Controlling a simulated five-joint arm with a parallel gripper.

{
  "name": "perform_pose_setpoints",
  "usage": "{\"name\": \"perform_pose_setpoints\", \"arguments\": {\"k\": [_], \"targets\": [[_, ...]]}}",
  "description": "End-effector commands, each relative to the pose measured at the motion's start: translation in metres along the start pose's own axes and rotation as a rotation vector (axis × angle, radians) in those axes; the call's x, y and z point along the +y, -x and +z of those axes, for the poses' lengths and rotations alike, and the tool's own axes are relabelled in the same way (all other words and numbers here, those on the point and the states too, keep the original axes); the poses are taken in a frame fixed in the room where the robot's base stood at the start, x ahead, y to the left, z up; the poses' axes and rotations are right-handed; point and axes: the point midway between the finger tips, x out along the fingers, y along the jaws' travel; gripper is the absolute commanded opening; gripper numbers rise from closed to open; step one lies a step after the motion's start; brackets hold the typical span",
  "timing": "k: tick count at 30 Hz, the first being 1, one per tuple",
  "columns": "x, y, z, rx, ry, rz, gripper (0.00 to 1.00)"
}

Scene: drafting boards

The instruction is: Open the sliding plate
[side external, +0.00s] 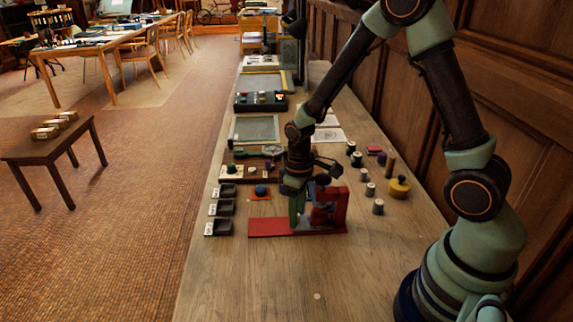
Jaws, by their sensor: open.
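A red fixture (266,227) lies on the wooden bench, with a flat base stretching left and a raised red part at its right end. I cannot tell which part of it is the sliding plate. My gripper (304,212) points down at the middle and right of this fixture, close to the raised part. Its jaws are open, with a green finger on the left. The gripper hides part of the fixture, and I cannot tell whether the fingers touch it.
Three small dark trays (219,227) stand left of the fixture. Several cylinders (378,207) and a yellow round piece (399,187) stand to the right. The bench front (270,285) is mostly clear.

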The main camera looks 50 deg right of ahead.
Motion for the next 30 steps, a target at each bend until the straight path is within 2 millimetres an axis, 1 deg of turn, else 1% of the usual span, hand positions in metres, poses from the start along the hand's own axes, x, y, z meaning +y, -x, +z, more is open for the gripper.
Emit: {"name": "perform_pose_setpoints", "arguments": {"k": [1,2,3,5,6,30], "targets": [[0.0,0.0001,-0.0001,0.0,0.0,0.0,0.5],[0.0,0.0002,-0.0001,0.0,0.0,0.0,0.46],[0.0,0.0002,-0.0001,0.0,0.0,0.0,0.31],[0.0,0.0003,-0.0001,0.0,0.0,0.0,0.08],[0.0,0.0003,-0.0001,0.0,0.0,0.0,0.0],[0.0,0.0008,-0.0003,0.001,0.0,0.0,0.0]]}}
